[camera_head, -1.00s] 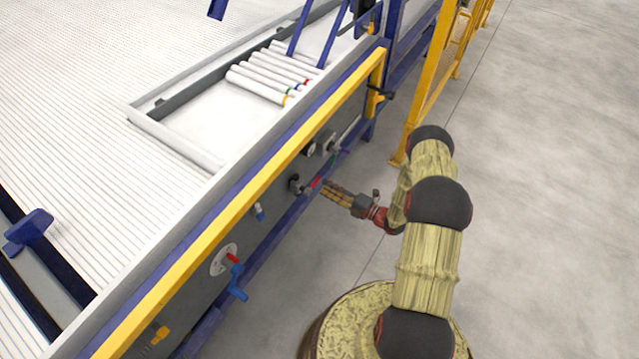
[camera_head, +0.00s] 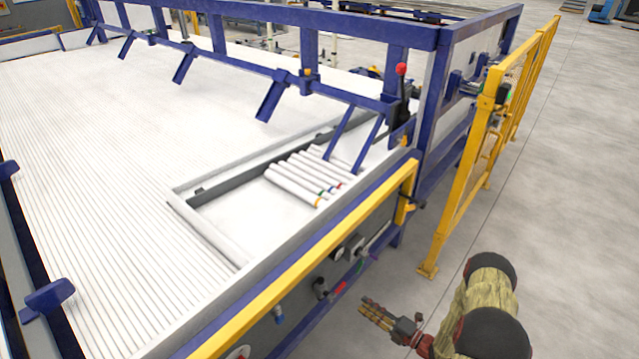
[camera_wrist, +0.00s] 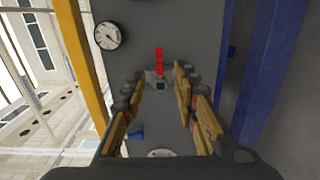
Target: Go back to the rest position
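My gripper (camera_head: 378,316) hangs beside the machine's side panel, low at the right of the table in the head view. In the wrist view its two fingers (camera_wrist: 163,108) stand apart with nothing between them. A grey panel with a red handle (camera_wrist: 159,62) lies beyond the fingers. My arm is bent at the lower right of the head view, clear of the table. Several white pipes (camera_head: 296,178) with coloured end bands lie side by side in the tray (camera_head: 215,238) on the table.
A yellow rail (camera_head: 300,268) runs along the machine's near edge, above knobs and valves on its side. A yellow fence (camera_head: 462,200) stands behind my arm. A blue frame (camera_head: 300,20) spans the far side. The grey floor at right is open.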

